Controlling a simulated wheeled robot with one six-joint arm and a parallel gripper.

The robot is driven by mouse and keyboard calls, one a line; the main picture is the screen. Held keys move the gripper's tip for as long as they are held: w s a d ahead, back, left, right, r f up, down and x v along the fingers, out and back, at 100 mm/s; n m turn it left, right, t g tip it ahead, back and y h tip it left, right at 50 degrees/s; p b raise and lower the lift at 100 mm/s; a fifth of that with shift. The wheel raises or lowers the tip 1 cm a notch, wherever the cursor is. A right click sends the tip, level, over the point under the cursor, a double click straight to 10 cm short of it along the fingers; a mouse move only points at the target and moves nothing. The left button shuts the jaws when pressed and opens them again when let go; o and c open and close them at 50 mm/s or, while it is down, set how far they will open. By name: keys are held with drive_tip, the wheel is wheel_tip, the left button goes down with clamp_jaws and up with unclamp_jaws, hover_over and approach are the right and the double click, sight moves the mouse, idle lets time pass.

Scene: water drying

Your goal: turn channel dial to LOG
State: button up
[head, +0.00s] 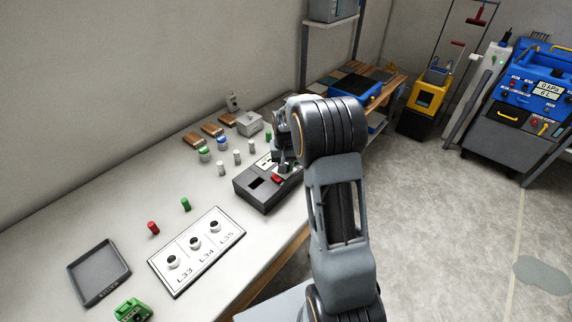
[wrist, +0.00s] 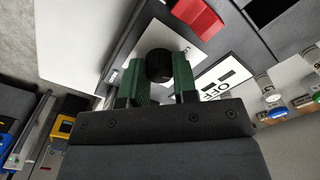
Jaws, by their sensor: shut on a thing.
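The black channel dial (wrist: 159,66) sits on a white label plate (wrist: 150,36) on the dark grey box. My gripper (wrist: 160,78) has its two green fingers on either side of the dial and is shut on it. The dial's pointer and its label text are hidden from me, so I cannot tell its setting. In the head view my gripper (head: 283,160) is over the far right part of the dark box (head: 256,194), and it and the arm hide the dial.
A red part (wrist: 198,17) and an OFF label (wrist: 219,82) are close to the dial. Small bottles (head: 222,168) and wooden blocks (head: 193,141) stand behind the box. A white board (head: 197,250) with black knobs and a grey tray (head: 98,270) lie at the front left.

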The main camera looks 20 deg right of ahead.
drive_tip(key=n, duration=0.4)
drive_tip(key=shift+n, duration=1.8)
drive_tip(key=shift+r, duration=0.1)
drive_tip(key=o, duration=0.9)
drive_tip(key=shift+o, duration=0.2)
wheel_tip(320, 180, up, 14)
drive_tip(key=shift+p, duration=0.4)
